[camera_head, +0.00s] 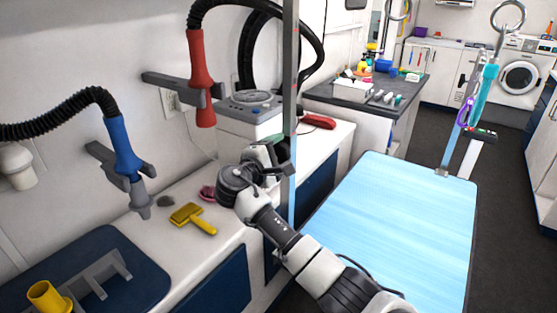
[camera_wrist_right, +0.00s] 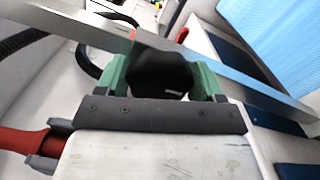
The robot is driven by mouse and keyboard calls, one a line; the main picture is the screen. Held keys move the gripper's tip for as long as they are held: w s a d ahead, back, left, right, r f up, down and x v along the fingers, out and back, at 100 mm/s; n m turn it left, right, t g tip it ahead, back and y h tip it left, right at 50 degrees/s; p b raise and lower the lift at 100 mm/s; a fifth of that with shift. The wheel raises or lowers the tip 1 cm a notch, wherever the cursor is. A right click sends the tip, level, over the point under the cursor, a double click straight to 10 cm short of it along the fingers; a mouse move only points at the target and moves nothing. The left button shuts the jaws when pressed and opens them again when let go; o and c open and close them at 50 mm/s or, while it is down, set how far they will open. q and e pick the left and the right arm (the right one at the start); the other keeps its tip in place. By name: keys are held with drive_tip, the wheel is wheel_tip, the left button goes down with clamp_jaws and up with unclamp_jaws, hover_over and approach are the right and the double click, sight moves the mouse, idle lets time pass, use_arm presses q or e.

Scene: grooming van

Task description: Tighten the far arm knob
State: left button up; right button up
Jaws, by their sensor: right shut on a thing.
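My right gripper (camera_head: 276,152) is at an upright metal post (camera_head: 291,90) left of the blue table top (camera_head: 400,220). In the right wrist view, the green finger pads of the gripper (camera_wrist_right: 162,84) are shut on a black knob (camera_wrist_right: 162,72), one on each side. The metal post (camera_wrist_right: 262,88) runs slantwise behind the knob. In the head view the knob is mostly hidden by the gripper. A second post (camera_head: 456,135) stands at the table's far edge, with lead loops hanging by it. My left gripper is not in view.
A red dryer nozzle (camera_head: 200,75) and a blue one (camera_head: 122,145) hang at the left wall. A yellow brush (camera_head: 192,217) lies on the white counter (camera_head: 175,250). The table top is bare. A dark-topped cabinet (camera_head: 350,103) with supplies stands behind.

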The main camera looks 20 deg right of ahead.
drive_tip(key=shift+f+m, duration=0.15)
drive_tip(key=shift+m, duration=0.25)
drive_tip(key=shift+b, duration=0.3)
drive_tip(key=o, duration=0.9)
drive_tip(key=b+v, duration=0.1)
drive_tip(key=v, duration=1)
